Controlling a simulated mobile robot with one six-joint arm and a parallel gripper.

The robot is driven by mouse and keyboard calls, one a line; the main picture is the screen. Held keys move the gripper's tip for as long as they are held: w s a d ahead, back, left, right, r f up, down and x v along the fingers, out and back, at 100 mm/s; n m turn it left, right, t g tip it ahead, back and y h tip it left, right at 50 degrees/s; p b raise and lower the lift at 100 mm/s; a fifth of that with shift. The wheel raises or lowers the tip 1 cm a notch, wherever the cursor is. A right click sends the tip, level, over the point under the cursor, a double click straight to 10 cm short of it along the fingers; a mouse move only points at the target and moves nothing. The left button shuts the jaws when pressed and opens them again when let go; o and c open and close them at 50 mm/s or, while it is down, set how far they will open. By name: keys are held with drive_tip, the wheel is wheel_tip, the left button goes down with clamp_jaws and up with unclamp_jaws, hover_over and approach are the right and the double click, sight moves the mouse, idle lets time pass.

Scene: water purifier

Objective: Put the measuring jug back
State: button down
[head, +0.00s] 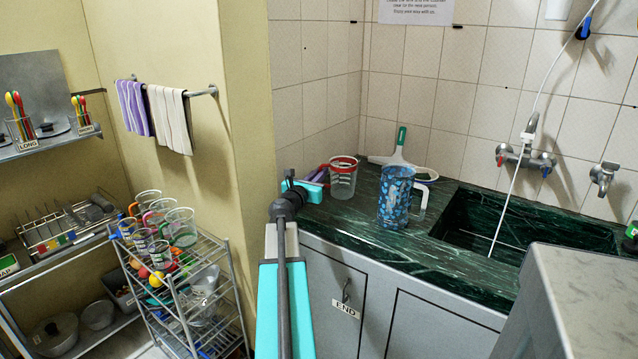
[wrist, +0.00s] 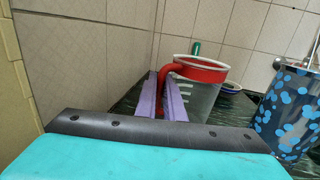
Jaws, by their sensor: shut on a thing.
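The measuring jug (head: 343,180) is clear with a red rim, a red handle and white marks. It is upright at the left end of the dark green counter; I cannot tell whether its base touches the counter. My gripper (head: 321,175) comes from the left, its purple fingers shut on the jug's red handle. In the wrist view the jug (wrist: 200,97) is just beyond the fingers (wrist: 162,95), with the handle between them. My fingers and gripper body hide the jug's lower part there.
A blue spotted pitcher (head: 394,196) stands close to the jug's right, before the sink (head: 520,233). A green-handled tool (head: 400,141) leans behind. A wire rack (head: 178,280) with several cups on top stands left. The wall corner (head: 245,120) is near my arm.

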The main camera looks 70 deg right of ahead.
drive_tip(key=shift+w+d+f, duration=0.15)
drive_tip(key=shift+f, duration=0.75)
drive_tip(key=shift+w+d+f, duration=0.1)
drive_tip(key=shift+d+f, duration=0.05)
drive_tip(key=shift+f, duration=0.75)
drive_tip(key=shift+f+b, duration=0.15)
drive_tip(key=shift+b, duration=0.2)
drive_tip(key=c, duration=1.9)
unclamp_jaws()
drive_tip(key=shift+o, duration=0.2)
drive_tip(key=shift+r, duration=0.2)
drive_tip(key=a, duration=1.2)
drive_tip(key=shift+w+f, duration=0.3)
drive_tip(key=shift+w, duration=0.15)
